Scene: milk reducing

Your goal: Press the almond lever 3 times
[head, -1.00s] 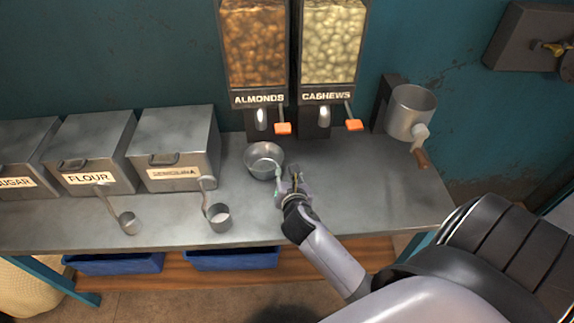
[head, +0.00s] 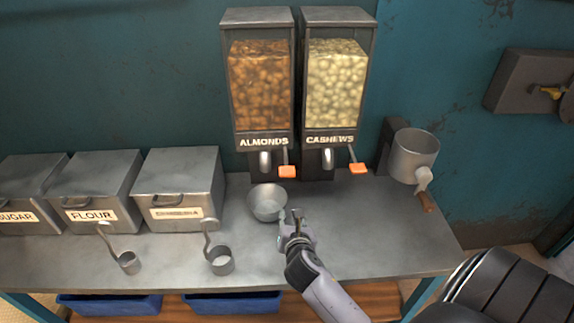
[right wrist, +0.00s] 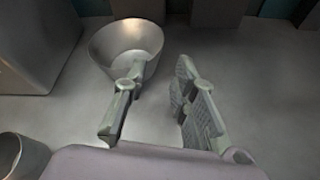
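The almond dispenser (head: 261,85) stands against the wall, labelled ALMONDS and full of brown nuts. Its lever has an orange tab (head: 287,171) to the right of the spout. A metal bowl (head: 267,200) sits on the counter below and in front of the spout; it also shows in the right wrist view (right wrist: 122,42). My right gripper (head: 290,216) is just right of the bowl, in front of and below the lever. In the right wrist view its fingers (right wrist: 162,82) are apart with nothing between them; one overlaps the bowl's rim, and contact is unclear. My left gripper is not in view.
The cashew dispenser (head: 335,85) with its own orange lever (head: 358,168) stands close on the right. A wall-mounted metal grinder (head: 415,155) is farther right. Bins (head: 178,187) and scoops (head: 221,262) occupy the left. The counter (head: 385,235) right of my gripper is clear.

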